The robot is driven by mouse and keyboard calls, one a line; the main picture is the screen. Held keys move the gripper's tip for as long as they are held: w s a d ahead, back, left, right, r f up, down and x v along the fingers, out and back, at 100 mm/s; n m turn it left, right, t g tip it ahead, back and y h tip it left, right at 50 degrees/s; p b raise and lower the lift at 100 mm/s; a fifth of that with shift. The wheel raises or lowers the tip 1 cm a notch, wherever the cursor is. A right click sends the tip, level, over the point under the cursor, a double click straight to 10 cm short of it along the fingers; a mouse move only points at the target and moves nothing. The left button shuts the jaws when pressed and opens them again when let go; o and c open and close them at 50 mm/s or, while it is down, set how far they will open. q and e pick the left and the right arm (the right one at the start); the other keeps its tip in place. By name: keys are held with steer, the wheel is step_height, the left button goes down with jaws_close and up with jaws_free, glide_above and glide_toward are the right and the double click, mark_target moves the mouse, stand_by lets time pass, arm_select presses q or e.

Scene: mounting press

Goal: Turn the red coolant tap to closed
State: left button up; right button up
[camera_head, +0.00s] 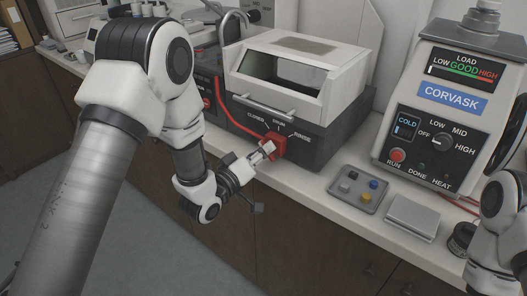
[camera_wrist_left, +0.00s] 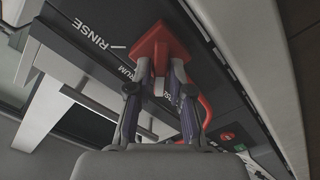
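The red coolant tap (camera_head: 277,145) sits on the dark front of the white-lidded machine, below the labels CLOSED, DRUM and RINSE. My left gripper (camera_head: 266,150) reaches it from the front left. In the left wrist view, the tap's red square body (camera_wrist_left: 160,43) lies just beyond the fingertips (camera_wrist_left: 161,68). The two fingers stand on either side of its narrow handle and appear shut on it. The fingers partly cover the labels there, and which label the handle points to is unclear. My right arm shows at the right edge; its gripper is out of view.
A red hose (camera_head: 232,118) runs along the machine front to the tap. On the counter to the right are a grey tray (camera_head: 344,204) with small coloured pieces, a pale flat box (camera_head: 412,217) and the Corvask press (camera_head: 447,105). Open floor lies in front of the cabinets.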

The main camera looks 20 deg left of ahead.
arm_select(q)
steer(key=shift+o, duration=1.2)
steer(key=shift+a, duration=0.1)
steer(key=v, duration=0.7)
steer(key=shift+s, duration=0.25)
